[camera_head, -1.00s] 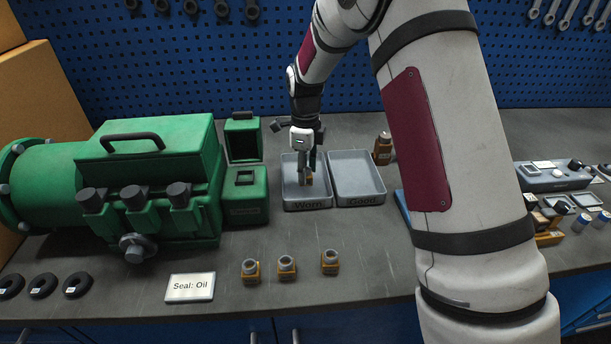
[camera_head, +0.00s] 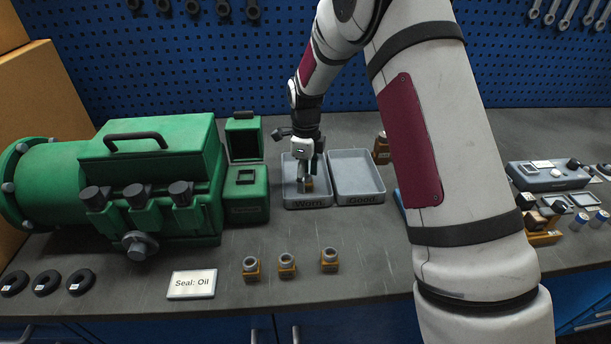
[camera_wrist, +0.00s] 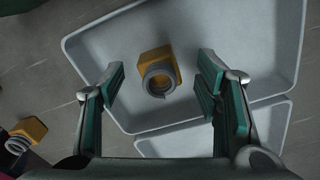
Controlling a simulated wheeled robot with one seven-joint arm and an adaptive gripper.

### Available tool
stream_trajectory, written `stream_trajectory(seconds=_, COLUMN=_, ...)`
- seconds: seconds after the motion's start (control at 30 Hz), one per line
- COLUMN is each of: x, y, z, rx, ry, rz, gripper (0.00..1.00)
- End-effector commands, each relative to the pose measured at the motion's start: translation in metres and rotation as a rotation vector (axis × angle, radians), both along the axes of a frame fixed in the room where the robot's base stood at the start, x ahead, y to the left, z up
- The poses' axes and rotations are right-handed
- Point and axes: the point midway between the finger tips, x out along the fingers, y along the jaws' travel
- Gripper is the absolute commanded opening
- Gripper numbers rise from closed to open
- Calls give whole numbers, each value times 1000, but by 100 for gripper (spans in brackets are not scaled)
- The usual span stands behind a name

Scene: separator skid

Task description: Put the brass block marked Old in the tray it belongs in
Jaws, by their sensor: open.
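A brass block (camera_head: 309,184) with a grey threaded ring on top rests inside the tray marked Worn (camera_head: 291,204). My gripper (camera_head: 306,182) is open, low over that tray. In the wrist view the brass block (camera_wrist: 158,73) lies between the two spread green fingers (camera_wrist: 160,88), with a gap on both sides. No mark on it can be read. The tray marked Good (camera_head: 368,199) stands directly to the right and looks empty. Three similar brass blocks, (camera_head: 251,269), (camera_head: 287,266) and (camera_head: 329,261), stand in front; their small labels are unreadable.
A green pump-like machine (camera_head: 150,170) fills the left, with an open green box (camera_head: 246,195) beside it. A card reading Seal: Oil (camera_head: 191,284) and black rings (camera_head: 45,283) lie in front.

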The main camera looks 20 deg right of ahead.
Motion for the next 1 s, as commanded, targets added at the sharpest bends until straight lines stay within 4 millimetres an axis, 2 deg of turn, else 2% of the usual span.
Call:
stream_trajectory(seconds=0.17, x=2, y=0, z=18, rx=-1, ry=-4, rz=0, gripper=58)
stream_trajectory(seconds=0.6, x=2, y=0, z=102, rx=0, ry=-5, rz=0, gripper=58)
stream_trajectory(seconds=0.8, x=0, y=0, z=120, rx=1, ry=-3, rz=2, gripper=58)
stream_trajectory(seconds=0.9, x=-6, y=-1, z=132, rx=2, ry=-13, rz=44, gripper=58)
stream_trajectory(seconds=1.0, x=-22, y=-1, z=154, rx=3, ry=-43, rz=164, gripper=58)
